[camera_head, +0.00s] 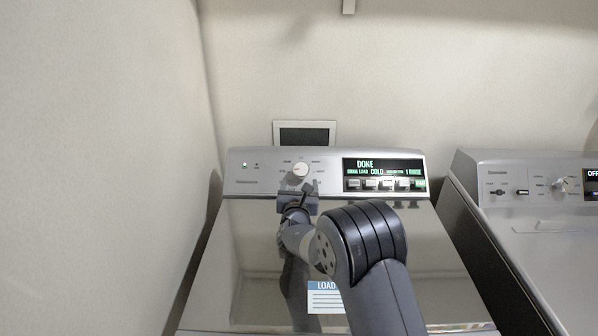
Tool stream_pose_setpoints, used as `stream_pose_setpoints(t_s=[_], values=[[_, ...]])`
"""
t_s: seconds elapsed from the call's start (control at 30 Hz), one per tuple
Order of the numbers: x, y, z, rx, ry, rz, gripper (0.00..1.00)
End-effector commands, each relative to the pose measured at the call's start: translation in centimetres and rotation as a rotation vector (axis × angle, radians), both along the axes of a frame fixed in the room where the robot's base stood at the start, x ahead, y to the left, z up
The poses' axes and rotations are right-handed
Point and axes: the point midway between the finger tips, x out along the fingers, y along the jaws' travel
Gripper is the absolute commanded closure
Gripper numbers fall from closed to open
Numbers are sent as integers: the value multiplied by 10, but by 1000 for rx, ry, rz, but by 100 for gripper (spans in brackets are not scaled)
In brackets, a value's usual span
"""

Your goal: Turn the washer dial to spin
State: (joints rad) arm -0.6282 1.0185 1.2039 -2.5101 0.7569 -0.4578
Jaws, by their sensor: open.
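The washer (245,215) stands in front of me with its lid closed. Small labels ring the dial, too small to read. My gripper (304,189) is just below the dial, open. Its fingers point up toward the dial; I cannot tell whether they touch it. The lit display (383,167) to the right of the dial reads "DONE" and "COLD".
A second machine (520,185) with its own panel stands close on the right. A wall (100,150) runs along the left side. A dark framed box (304,133) is on the back wall above the panel. A "LOAD" label (325,298) lies on the lid.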

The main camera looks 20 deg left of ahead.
Motion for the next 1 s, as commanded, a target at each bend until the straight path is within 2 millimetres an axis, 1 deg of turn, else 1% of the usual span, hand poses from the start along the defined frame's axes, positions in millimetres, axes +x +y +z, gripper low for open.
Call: stream_pose_setpoints(t_s=[0.03, 0.2, 0.43, 0.63, 0.93, 0.97, 1.0], values=[[8, 1, 2, 1, 1, -1, 30], [32, 7, 2, 0, 0, -1, 30], [55, 11, 1, 0, 0, -1, 30], [64, 13, 0, 0, 0, -1, 30], [65, 14, 0, 0, 0, 0, 30], [65, 14, 0, 0, 0, 0, 31], [65, 14, 0, 0, 0, 0, 34]])
